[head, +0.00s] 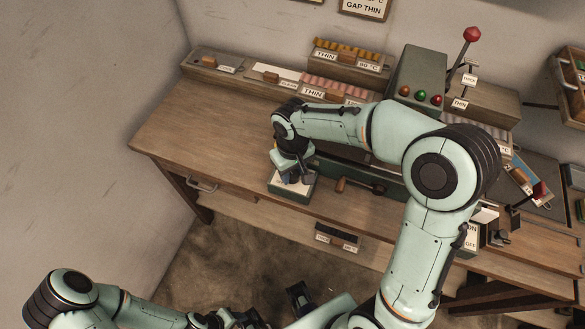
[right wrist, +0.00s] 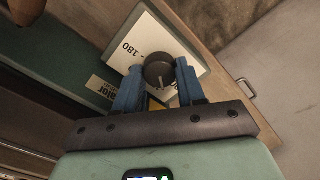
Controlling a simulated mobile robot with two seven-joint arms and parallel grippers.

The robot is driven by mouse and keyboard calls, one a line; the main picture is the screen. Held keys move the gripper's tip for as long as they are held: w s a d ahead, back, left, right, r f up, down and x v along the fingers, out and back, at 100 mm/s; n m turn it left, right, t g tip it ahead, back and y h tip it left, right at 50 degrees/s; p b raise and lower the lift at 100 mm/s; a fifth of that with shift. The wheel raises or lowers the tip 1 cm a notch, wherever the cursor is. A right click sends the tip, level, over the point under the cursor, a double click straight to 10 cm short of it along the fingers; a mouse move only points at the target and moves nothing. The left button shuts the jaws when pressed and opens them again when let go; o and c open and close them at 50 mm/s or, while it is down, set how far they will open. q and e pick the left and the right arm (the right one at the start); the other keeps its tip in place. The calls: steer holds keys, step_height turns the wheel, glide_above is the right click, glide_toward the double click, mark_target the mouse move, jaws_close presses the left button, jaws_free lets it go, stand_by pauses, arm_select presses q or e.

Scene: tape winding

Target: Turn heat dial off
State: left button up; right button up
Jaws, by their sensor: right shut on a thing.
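The heat dial (right wrist: 158,70) is a round dark knob with a pale pointer line, on a white plate (right wrist: 135,48) marked "180". In the right wrist view the blue fingers of my right gripper (right wrist: 159,84) stand on either side of the knob and are shut on it. In the head view my right gripper (head: 295,178) reaches down over the small green dial box (head: 290,197) at the bench's front edge; the dial is hidden there. My left gripper (head: 300,296) seems to be the dark shape low in the head view, away from the bench; its jaws are unclear.
The wooden bench (head: 190,125) has clear top to the left. Labelled trays (head: 335,65) line its back. A green machine with coloured lamps (head: 420,97) and a red-knobbed lever (head: 471,35) stands right of them. A dark-handled part (head: 355,185) lies right of the dial box.

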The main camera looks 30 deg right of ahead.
mark_target(292, 174)
steer(key=n+p, duration=0.1)
steer(key=n, duration=0.3)
steer(key=shift+r+n, duration=0.1)
steer(key=shift+n, duration=0.2)
steer(key=n+p, duration=0.1)
steer(key=n, duration=0.2)
steer(key=shift+n, duration=0.4)
steer(key=n+p, duration=0.1)
steer(key=n, duration=0.2)
arm_select(q)
steer(key=r, duration=0.1)
steer(key=w+r, duration=0.1)
steer(key=r, duration=0.1)
steer(key=w+r+p, duration=0.1)
steer(key=r, duration=0.1)
steer(key=shift+w, duration=0.25)
arm_select(e)
steer(key=n, duration=0.4)
steer(key=shift+n, duration=0.6)
steer(key=o, duration=1.1)
steer(key=shift+c, duration=0.2)
arm_select(q)
steer(key=shift+w+r+t+p, duration=0.3)
steer(key=shift+w+r+p, duration=0.55)
steer(key=shift+r, duration=0.25)
arm_select(e)
step_height(292, 174, up, 13)
steer(key=shift+r, duration=0.15)
arm_select(q)
steer(key=shift+s, duration=0.1)
